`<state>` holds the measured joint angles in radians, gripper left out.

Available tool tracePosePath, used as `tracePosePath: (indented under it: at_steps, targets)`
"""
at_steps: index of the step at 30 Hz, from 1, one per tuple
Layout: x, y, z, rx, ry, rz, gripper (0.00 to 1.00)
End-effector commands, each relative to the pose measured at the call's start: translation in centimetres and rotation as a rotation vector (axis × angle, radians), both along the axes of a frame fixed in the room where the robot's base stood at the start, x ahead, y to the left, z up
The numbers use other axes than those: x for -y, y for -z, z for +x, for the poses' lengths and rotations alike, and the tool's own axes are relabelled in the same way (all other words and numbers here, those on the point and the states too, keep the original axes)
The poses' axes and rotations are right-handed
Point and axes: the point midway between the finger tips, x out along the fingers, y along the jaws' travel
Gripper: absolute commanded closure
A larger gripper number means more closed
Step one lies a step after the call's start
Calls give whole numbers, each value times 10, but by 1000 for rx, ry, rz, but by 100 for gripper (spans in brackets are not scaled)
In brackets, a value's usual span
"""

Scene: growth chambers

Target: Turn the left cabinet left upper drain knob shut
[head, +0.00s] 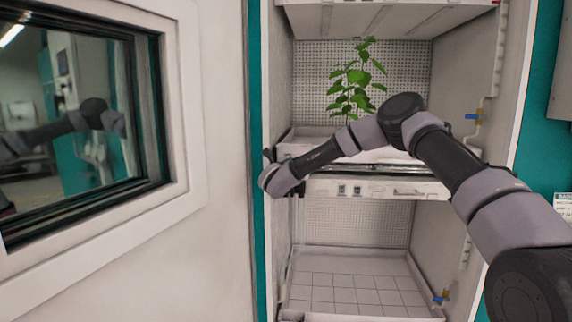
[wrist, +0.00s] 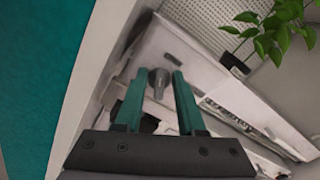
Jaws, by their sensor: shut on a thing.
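The left upper drain knob, a small grey piece (wrist: 158,78), shows in the wrist view at the near left corner of the upper tray. My gripper (wrist: 157,84) has its two teal fingers on either side of it, shut on it. In the head view my arm reaches in from the right across the cabinet opening, and its wrist (head: 283,180) is at the left side of the upper shelf. There the wrist hides the knob and the fingers. How far the knob is turned cannot be told.
The upper white tray (head: 300,137) holds a leafy green plant (head: 356,82). Blue-handled valves sit on the right wall, one upper (head: 473,117) and one lower (head: 441,297). The lower tray (head: 350,290) is empty. An open door with a window (head: 185,110) stands at the left.

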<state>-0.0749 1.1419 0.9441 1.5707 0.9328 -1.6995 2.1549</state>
Motion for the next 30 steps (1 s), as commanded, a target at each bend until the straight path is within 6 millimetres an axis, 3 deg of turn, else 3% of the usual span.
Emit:
tracePosePath:
  at_steps: [30]
  targets:
    - [-6, 7, 0, -29, 0, -911, 100]
